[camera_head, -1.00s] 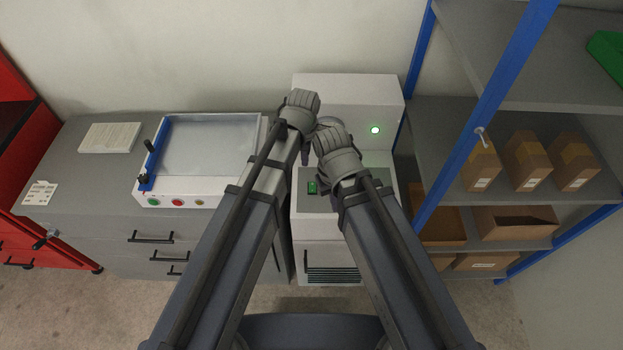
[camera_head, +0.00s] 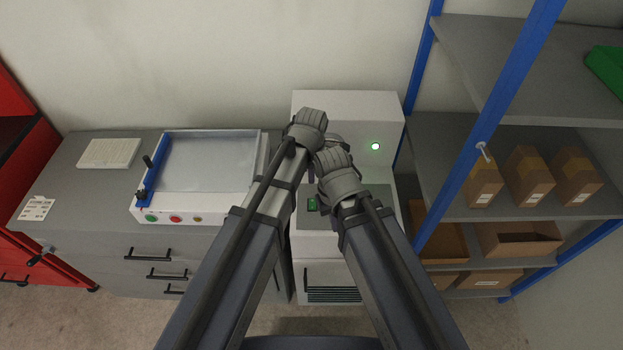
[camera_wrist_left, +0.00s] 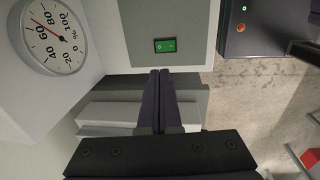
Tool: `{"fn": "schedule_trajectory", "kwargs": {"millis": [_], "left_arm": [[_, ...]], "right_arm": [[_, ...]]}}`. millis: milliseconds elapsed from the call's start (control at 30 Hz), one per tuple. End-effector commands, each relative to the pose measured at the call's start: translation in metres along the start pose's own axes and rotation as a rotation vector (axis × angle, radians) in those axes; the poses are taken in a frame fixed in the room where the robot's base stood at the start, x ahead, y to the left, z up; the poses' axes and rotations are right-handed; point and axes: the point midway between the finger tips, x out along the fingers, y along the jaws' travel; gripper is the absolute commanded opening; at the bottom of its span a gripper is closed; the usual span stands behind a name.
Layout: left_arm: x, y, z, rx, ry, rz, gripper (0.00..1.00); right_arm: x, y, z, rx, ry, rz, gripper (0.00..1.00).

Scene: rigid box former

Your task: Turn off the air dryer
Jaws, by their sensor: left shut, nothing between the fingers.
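The air dryer (camera_head: 340,103) is the white cabinet against the wall, with a lit green lamp (camera_head: 376,146) on its upper front. Its grey panel carries a green rocker switch (camera_head: 311,204), which looks lit; the left wrist view shows the switch (camera_wrist_left: 165,45) closer. My left gripper (camera_wrist_left: 160,73) is shut and empty, its tips just below the switch in that view with a gap between them in the picture. Contact is not visible. In the head view the left wrist hides its fingers. My right wrist is in front of the dryer; its fingers are hidden.
A round dial gauge (camera_wrist_left: 55,35) is close on the left of the wrist view. Left of the dryer stands a grey cabinet with a machine (camera_head: 205,165) with coloured buttons. A blue-framed shelf (camera_head: 480,145) with cardboard boxes stands close on the right.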

Motion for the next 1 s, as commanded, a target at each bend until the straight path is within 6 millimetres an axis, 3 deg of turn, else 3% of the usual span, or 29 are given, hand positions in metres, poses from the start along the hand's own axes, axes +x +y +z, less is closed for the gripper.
{"fn": "schedule_trajectory", "kwargs": {"millis": [700, 1000], "left_arm": [[0.106, 0.000, 0.000, 0.000, 0.000, 0.000, 0.00], [0.126, 0.000, 0.000, 0.000, 0.000, 0.000, 0.00]], "right_arm": [[0.104, -0.010, -0.006, 0.000, 0.000, 0.000, 0.00], [0.125, -0.012, -0.007, 0.000, 0.000, 0.000, 0.00]]}}
